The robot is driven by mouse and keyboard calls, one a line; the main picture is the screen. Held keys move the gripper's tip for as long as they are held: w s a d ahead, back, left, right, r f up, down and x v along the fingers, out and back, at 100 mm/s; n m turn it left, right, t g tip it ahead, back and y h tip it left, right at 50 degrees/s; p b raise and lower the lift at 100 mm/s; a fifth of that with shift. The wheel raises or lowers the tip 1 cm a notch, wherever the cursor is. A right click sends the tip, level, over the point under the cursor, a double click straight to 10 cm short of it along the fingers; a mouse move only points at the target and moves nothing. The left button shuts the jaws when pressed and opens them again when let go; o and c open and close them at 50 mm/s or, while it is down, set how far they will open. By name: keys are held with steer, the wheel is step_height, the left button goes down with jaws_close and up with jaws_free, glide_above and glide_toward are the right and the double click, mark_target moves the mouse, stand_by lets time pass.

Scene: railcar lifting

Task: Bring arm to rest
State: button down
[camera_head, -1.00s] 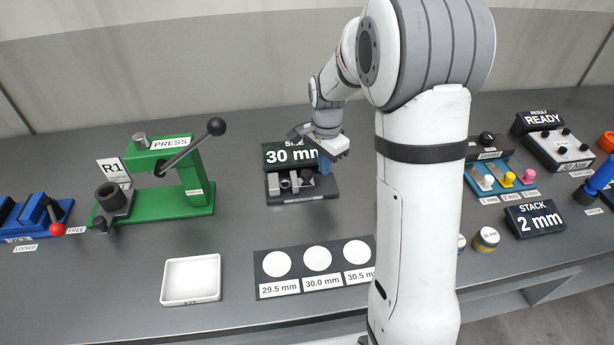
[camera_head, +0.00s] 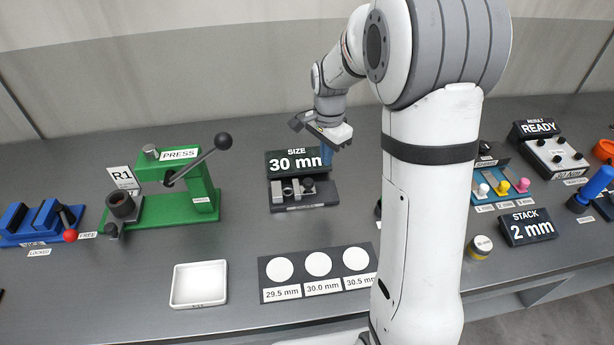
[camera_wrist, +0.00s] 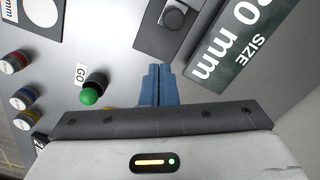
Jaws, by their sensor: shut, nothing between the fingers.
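My gripper (camera_head: 327,155) hangs over the bench at the right end of the size gauge (camera_head: 305,192), whose display reads 30 mm. In the wrist view the blue fingers (camera_wrist: 157,85) are pressed together with nothing between them. The gauge's display (camera_wrist: 240,45) stands to the right of the fingers there. In the head view my arm hides part of the bench right of the gauge.
A green press (camera_head: 180,190) and a blue vice (camera_head: 38,222) stand at left. An empty white tray (camera_head: 199,284) and a plate with three white discs (camera_head: 318,272) lie in front. A green GO button (camera_wrist: 90,95) is near the fingers. A tester (camera_head: 550,148) stands at right.

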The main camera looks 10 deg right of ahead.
steer(key=s+r+n+t, duration=0.1)
steer(key=s+r+n, duration=0.2)
steer(key=s, duration=0.5)
steer(key=s+r+n+t, duration=0.1)
steer(key=s+r+n, duration=0.2)
steer(key=s+n, duration=0.2)
steer(key=s+r+n+t, duration=0.1)
steer(key=s+r+n, duration=0.2)
steer(key=s, duration=0.8)
steer(key=shift+d+r+n, duration=0.3)
steer(key=shift+d+n, duration=0.1)
steer(key=shift+n, duration=0.1)
